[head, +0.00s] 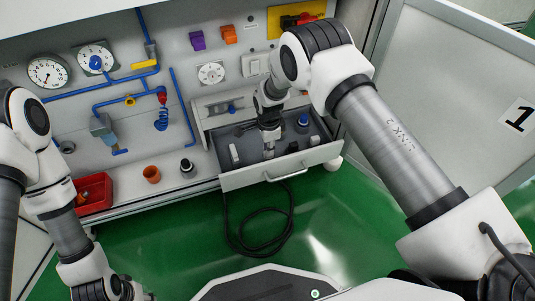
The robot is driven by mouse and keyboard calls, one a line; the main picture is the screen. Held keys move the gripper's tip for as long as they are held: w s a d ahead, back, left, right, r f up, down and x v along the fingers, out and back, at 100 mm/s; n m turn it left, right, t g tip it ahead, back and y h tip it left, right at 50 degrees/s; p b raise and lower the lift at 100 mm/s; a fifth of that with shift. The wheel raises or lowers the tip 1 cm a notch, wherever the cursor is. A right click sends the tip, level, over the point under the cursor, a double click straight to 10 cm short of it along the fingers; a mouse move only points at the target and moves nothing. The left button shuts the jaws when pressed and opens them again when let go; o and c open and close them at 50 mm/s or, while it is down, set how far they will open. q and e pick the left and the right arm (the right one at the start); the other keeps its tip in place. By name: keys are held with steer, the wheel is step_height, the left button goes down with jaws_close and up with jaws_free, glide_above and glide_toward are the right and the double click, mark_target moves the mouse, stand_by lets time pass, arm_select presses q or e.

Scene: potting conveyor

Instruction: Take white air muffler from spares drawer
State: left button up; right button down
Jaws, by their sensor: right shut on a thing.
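The spares drawer (282,175) is pulled out of the grey-white cabinet, with several small parts inside. My right gripper (268,146) reaches down into the drawer from above. It is shut on a small pale part, seemingly the white air muffler (268,154), low in the drawer; the jaws hide much of it, and I cannot tell whether it still touches the drawer floor. Another white upright part (234,153) stands at the drawer's left side. My left arm comes in at the left edge and its gripper is not visible.
A blue-and-black part (303,124) stands at the drawer's right. On the ledge are a red bin (94,194), an orange cup (151,174) and a black-and-white fitting (187,168). A black cable (262,235) loops on the green floor. A panel door (455,90) stands open at right.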

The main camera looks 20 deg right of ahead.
steer(key=shift+r+p, duration=1.15)
steer(key=shift+r, duration=0.5)
steer(key=shift+r, duration=0.1)
steer(key=shift+r+p, duration=1.15)
steer(key=shift+r, duration=0.2)
